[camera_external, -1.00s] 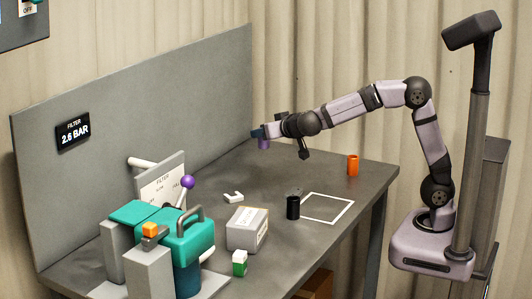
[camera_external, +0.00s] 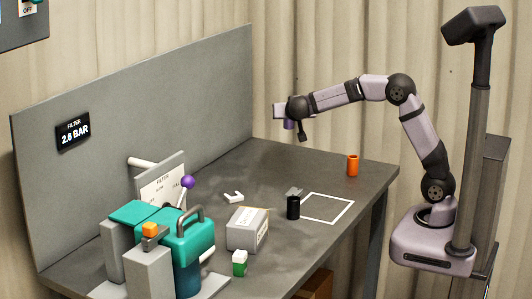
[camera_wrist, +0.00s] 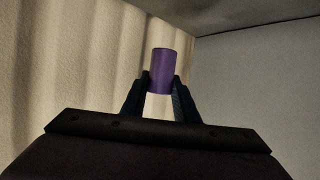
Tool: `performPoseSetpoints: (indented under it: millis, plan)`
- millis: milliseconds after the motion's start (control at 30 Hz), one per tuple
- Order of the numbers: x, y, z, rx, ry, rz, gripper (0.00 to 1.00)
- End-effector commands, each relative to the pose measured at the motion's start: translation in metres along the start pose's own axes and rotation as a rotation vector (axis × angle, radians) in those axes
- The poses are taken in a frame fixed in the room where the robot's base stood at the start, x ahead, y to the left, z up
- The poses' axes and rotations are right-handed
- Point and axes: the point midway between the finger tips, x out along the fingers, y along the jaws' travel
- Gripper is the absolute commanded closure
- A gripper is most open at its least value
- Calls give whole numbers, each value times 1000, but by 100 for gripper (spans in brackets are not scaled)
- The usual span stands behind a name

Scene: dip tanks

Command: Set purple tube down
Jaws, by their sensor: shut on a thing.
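My gripper (camera_wrist: 160,84) is shut on the purple tube (camera_wrist: 162,66), which sits between the two fingertips in the wrist view. In the external view the purple tube (camera_external: 289,124) hangs from my gripper (camera_external: 281,117), partly hidden by it. It is held well above the table (camera_external: 275,165), near its far edge, and touches nothing else that I can see. A white square outline (camera_external: 327,207) is marked on the table, at the right front, with its inside bare.
A grey box (camera_external: 247,230), a white clip-like piece (camera_external: 233,197) and a teal tank unit (camera_external: 187,240) are at left. A grey panel (camera_external: 170,100) backs the table.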

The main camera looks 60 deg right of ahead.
Motion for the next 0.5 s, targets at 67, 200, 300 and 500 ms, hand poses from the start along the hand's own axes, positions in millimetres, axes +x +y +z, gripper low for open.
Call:
performPoseSetpoints:
  millis: [67,200,300,500]
  plan:
    - [0,4,0,5,-1,14,96]
    - [3,5,7,3,-2,18,96]
    - [8,5,20,2,-3,18,96]
    - [17,5,42,3,-1,17,96]
